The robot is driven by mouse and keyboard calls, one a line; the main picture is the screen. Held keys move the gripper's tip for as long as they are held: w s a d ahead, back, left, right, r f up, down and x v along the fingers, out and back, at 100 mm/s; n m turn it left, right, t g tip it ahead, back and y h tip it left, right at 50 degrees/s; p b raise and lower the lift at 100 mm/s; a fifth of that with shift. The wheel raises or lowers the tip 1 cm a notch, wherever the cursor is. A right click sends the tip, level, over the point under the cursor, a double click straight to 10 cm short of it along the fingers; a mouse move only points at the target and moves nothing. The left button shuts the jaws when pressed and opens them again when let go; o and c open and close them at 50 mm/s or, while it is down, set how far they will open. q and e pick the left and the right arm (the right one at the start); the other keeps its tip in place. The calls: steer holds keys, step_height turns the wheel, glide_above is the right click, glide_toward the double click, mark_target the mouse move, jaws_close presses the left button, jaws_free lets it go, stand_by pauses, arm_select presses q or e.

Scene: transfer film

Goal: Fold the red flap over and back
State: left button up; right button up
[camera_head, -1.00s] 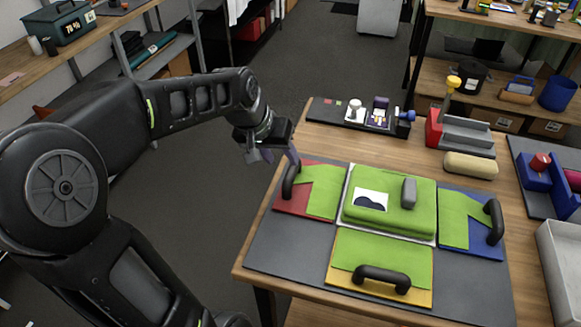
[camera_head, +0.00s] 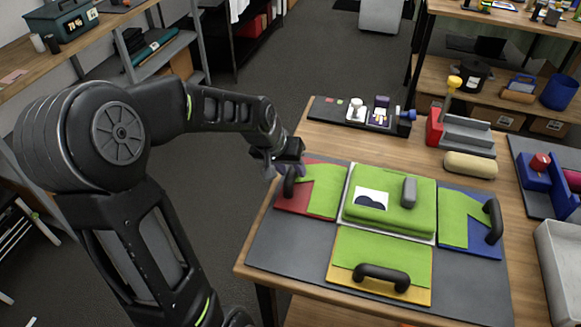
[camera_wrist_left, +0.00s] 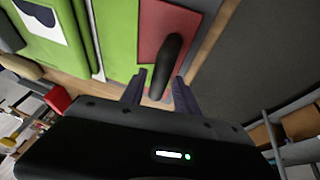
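The red flap (camera_head: 287,200) lies flat at the left of the dark mat (camera_head: 275,240), with green on its right part. Its black arched handle (camera_head: 289,184) stands at its left side. My left gripper (camera_head: 284,171) is at the handle. In the left wrist view the open fingers (camera_wrist_left: 159,88) stand on either side of the handle (camera_wrist_left: 168,65), with gaps visible; the red flap (camera_wrist_left: 156,25) lies beneath. The green centre block (camera_head: 400,222) sits in a white tray beside the red flap. My right gripper is not in view.
A yellow flap (camera_head: 415,294) and a blue flap (camera_head: 487,242), each with a black handle, lie around the centre block. A grey block (camera_head: 409,192) stands on it. A beige roll (camera_head: 470,165) and a red-and-grey fixture (camera_head: 460,135) stand behind.

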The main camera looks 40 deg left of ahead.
arm_select(q)
jaws_close()
stand_by(1.1)
